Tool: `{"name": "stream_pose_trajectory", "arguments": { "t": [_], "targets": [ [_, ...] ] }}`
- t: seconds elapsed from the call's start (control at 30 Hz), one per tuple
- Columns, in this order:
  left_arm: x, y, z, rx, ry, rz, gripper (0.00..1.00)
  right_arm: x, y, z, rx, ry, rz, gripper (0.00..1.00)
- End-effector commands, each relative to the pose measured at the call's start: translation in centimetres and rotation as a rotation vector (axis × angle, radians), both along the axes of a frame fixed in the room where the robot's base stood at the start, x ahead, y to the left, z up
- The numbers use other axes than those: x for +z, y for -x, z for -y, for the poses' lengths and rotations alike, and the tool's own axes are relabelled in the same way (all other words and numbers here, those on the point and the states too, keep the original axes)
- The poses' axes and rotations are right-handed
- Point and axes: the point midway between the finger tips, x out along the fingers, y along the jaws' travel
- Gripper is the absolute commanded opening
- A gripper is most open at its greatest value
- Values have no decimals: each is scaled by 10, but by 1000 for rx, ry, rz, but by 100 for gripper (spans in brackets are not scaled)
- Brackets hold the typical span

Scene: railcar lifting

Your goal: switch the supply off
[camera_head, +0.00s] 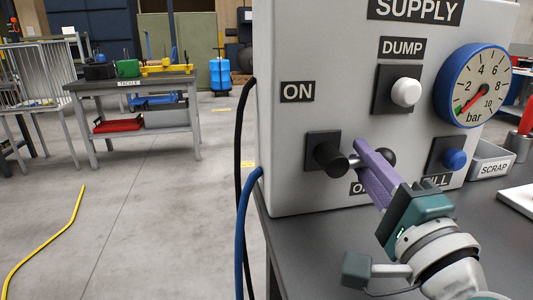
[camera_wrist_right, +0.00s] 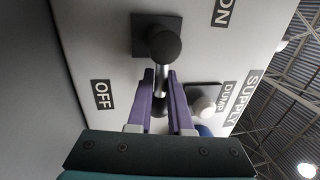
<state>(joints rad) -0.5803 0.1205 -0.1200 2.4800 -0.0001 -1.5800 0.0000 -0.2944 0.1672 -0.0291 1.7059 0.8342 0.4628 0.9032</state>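The grey supply cabinet (camera_head: 300,130) fills the right half of the head view. Its lever has a black hub (camera_head: 331,158), a thin metal rod and a black ball end; in the head view it points right, roughly level. The ON label (camera_head: 298,92) is above left of the hub; the OFF label (camera_wrist_right: 102,95) is clear in the wrist view and partly hidden in the head view. My right gripper (camera_head: 362,150) has its purple fingers either side of the rod, between hub and ball, and looks shut on it. The hub (camera_wrist_right: 164,46) also shows in the wrist view. My left gripper is out of view.
A white DUMP button (camera_head: 405,92), a blue button (camera_head: 455,159) and a bar gauge (camera_head: 474,86) are close to my right gripper. A SCRAP bin (camera_head: 491,160) stands right of the cabinet. A black and a blue hose (camera_head: 242,230) hang at its left. Open floor lies left.

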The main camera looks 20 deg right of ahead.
Motion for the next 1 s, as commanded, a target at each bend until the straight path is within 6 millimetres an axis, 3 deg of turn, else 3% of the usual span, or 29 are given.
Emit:
{"name": "stream_pose_trajectory", "arguments": {
  "t": [0.27, 0.73, 0.87, 1.0],
  "targets": [
    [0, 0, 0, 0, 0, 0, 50, -1, 0, 0, 0, 1, -1, 47],
    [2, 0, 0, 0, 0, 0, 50, 3, 0, 0, 0, 2, 1, 47],
    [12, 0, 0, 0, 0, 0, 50, 21, 0, 0, -1, 0, 2, 47],
    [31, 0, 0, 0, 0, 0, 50, 57, 0, 0, -4, -1, 7, 47]
  ]
}}
